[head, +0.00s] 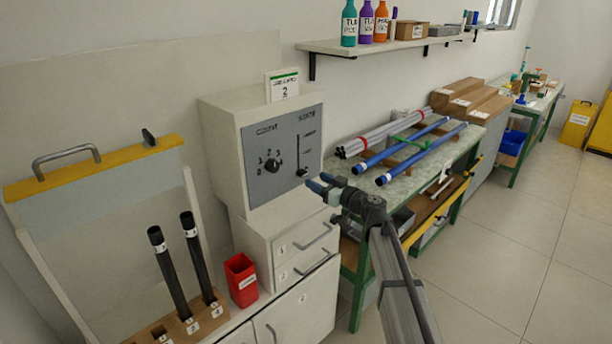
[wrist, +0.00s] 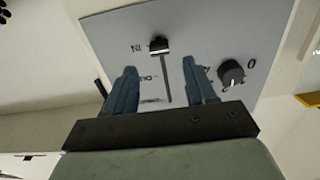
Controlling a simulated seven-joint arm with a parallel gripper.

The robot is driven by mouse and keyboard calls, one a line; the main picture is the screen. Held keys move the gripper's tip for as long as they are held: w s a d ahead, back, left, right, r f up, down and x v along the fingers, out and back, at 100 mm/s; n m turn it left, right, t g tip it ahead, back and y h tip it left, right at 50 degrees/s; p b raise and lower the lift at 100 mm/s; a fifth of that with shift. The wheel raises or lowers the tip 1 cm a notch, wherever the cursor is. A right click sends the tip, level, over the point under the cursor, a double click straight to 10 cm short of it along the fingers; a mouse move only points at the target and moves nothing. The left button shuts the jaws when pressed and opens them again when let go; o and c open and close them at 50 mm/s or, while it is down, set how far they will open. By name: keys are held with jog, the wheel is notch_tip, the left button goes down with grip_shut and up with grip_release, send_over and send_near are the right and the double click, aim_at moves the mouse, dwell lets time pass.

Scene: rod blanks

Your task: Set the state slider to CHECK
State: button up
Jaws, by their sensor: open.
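The state slider is a dark handle (head: 302,172) on a grey panel (head: 289,118), at the lower end of a vertical slot. In the wrist view, where the panel appears upside down, the slider handle (wrist: 160,45) is at the top end of the slot, beside a label that seems to read IN. Other labels along the slot are partly hidden by a finger or too small to read. My gripper (head: 320,182) is open and empty, just right of and below the handle. In the wrist view its blue fingers (wrist: 160,70) straddle the slot's line, apart from the handle.
A round dial (head: 272,167) with numbers sits left of the slider. The panel is on a white cabinet (head: 219,150) above drawers. A green bench (head: 400,180) with pipes and blue rods stands close on the right. A red cup (head: 240,278) and black rods (head: 170,270) are lower left.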

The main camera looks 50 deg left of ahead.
aim_at(305, 174)
jog(key=shift+a, duration=3.15)
grip_shut()
